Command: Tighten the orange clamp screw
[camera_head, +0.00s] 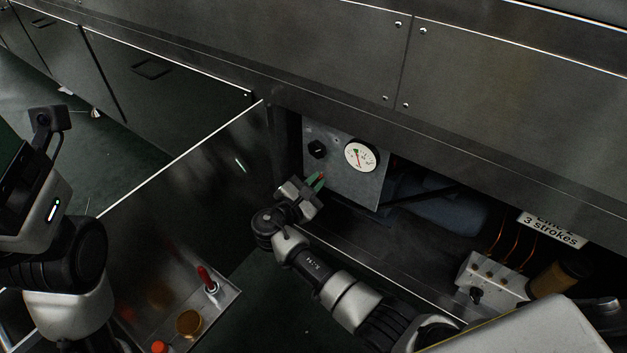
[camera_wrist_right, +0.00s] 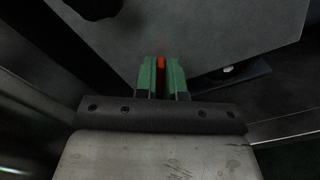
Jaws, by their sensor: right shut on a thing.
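The orange clamp screw (camera_wrist_right: 160,66) shows as a narrow orange-red strip between the green fingers of my right gripper (camera_wrist_right: 160,75) in the right wrist view. In the head view my right gripper (camera_head: 317,182) is at the lower left part of the grey gauge panel (camera_head: 345,180), with a small orange tip (camera_head: 322,175) at its fingers. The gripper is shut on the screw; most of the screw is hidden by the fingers. My left arm is at the left edge of the head view, and its fingers are not visible.
The panel carries a round white gauge (camera_head: 360,156) and a black knob (camera_head: 317,149). An open metal door (camera_head: 190,190) lies to the left. A tray below holds a red-handled tool (camera_head: 207,279) and a brass-coloured cap (camera_head: 189,323). A sign (camera_head: 555,229) and a manifold (camera_head: 490,277) are at the right.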

